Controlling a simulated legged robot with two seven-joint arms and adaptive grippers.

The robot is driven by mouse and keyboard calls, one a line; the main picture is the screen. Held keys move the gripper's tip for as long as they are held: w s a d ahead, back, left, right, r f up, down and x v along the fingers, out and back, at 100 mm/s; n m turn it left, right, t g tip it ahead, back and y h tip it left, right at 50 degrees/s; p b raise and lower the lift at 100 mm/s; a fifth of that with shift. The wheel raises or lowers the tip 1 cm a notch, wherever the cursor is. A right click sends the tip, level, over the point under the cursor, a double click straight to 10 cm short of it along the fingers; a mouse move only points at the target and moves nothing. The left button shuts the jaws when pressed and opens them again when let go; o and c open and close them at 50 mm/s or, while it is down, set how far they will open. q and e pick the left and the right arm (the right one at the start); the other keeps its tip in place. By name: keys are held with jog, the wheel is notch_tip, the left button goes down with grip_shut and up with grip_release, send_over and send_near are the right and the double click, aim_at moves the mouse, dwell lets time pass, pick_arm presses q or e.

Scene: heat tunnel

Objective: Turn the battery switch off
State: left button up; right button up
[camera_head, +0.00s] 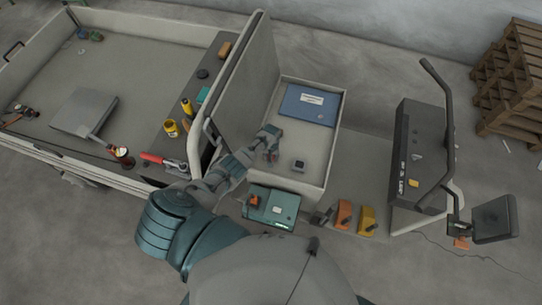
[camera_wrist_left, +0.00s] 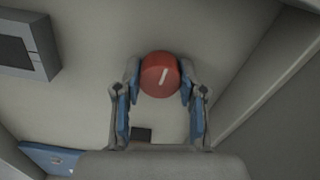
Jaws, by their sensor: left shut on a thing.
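The battery switch is a round red knob (camera_wrist_left: 160,72) with a white line on its face, tilted from lower left to upper right. It sits inside a pale open compartment (camera_head: 315,155). My left gripper (camera_head: 271,152) reaches into this compartment. In the left wrist view the left gripper (camera_wrist_left: 159,78) has its two fingers shut on opposite sides of the knob. In the head view the knob is mostly hidden by the gripper. My right gripper is not in view.
A small dark square device (camera_head: 298,165) is beside the gripper. A dark console with handlebars (camera_head: 417,155) stands right.

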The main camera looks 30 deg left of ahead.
pick_arm(q)
jog(key=shift+w+r+n, duration=0.2)
jog(key=shift+w+n, duration=0.15)
jog(key=shift+n, duration=0.05)
jog(key=o, duration=1.1)
jog(key=shift+o, duration=0.2)
jog(key=shift+s+f, duration=0.15)
notch_tip(320, 180, up, 12)
jog(key=shift+f, duration=0.1)
